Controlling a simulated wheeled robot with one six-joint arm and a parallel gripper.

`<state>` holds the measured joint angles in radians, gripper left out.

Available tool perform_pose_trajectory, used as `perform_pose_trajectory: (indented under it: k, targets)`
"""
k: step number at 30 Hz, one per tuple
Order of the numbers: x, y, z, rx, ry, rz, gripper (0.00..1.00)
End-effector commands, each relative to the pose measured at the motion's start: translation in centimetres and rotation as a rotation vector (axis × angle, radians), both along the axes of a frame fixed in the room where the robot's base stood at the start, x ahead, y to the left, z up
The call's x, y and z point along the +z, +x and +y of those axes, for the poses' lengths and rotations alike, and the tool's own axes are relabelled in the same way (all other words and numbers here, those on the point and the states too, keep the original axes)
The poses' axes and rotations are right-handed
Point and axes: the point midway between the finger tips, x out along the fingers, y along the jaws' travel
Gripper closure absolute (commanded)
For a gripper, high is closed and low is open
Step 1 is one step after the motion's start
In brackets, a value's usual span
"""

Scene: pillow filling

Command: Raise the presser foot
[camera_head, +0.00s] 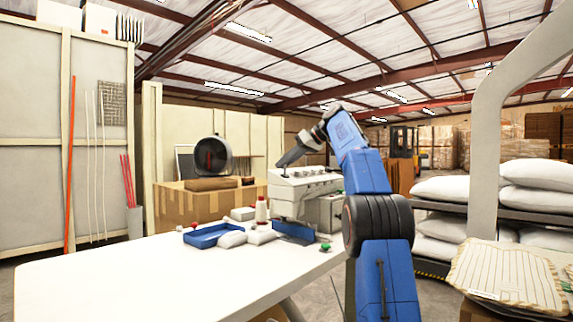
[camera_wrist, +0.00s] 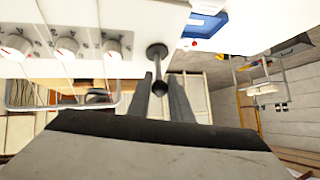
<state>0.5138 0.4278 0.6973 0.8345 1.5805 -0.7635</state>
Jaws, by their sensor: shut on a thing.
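The white sewing machine (camera_head: 305,186) stands at the far end of the table, and its panel (camera_wrist: 90,62) fills the upper left of the wrist view. A dark lever (camera_wrist: 157,52) with a round base and a ball end sticks out from the panel. My gripper (camera_wrist: 160,80) has one finger on each side of the lever, near its ball end, and is shut on it. In the head view my gripper (camera_head: 283,162) is at the top of the machine, at its left end. The presser foot itself cannot be made out.
Several dials (camera_wrist: 67,46) sit on the panel beside the lever. A blue tray (camera_head: 208,235), a small white pillow (camera_head: 232,239), a thread cone (camera_head: 261,209) and a green button (camera_head: 325,246) are on the white table (camera_head: 150,275). The table's near part is clear.

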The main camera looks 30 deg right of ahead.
Motion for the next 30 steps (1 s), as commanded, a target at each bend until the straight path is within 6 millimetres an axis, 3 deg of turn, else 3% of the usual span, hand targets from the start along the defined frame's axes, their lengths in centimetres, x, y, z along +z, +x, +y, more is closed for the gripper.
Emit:
perform_pose_trajectory:
  k: [26, 27, 29, 30]
  targets:
    - [-0.08, 0.4, 0.11, 0.0, -0.026, 0.073, 1.0]
    - [-0.08, 0.4, 0.11, 0.0, -0.025, 0.072, 0.74]
    - [-0.08, 0.4, 0.11, 0.0, -0.025, 0.072, 0.62]
    - [-0.08, 0.4, 0.11, 0.0, -0.025, 0.072, 0.62]
